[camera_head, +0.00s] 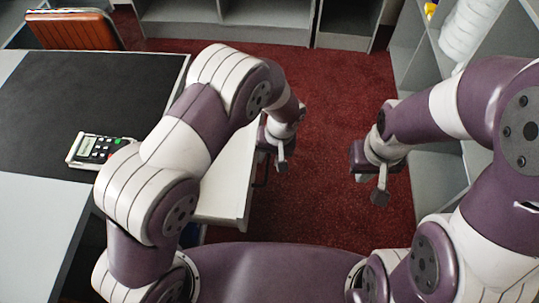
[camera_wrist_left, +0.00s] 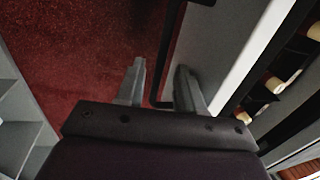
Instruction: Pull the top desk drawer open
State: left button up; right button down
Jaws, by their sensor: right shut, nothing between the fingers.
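The desk (camera_head: 40,225) stands at the left, with a white drawer (camera_head: 236,185) standing out from its right side, partly hidden by my left arm. In the left wrist view the drawer's pale front (camera_wrist_left: 222,50) shows, with its inside open to the right of it. A dark bar handle (camera_head: 262,172) runs along the front; it also shows in the left wrist view (camera_wrist_left: 168,45). My left gripper (camera_head: 281,158) is at the handle, its fingers (camera_wrist_left: 160,85) apart on either side of the bar, with gaps visible. My right gripper (camera_head: 380,190) is shut and empty, away from the desk.
Several cream and black items (camera_wrist_left: 275,85) lie in the drawer. An orange-brown chair (camera_head: 72,30) is behind the desk. Grey shelves (camera_head: 425,70) stand at right; red carpet (camera_head: 325,110) between is clear.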

pick_arm(q)
notch_tip(320, 180, up, 12)
jog(key=d+p, duration=0.1)
jog(key=d, duration=0.1)
jog(key=shift+d+r, duration=0.15)
jog(key=shift+r, duration=0.1)
jog(key=shift+s, duration=0.1)
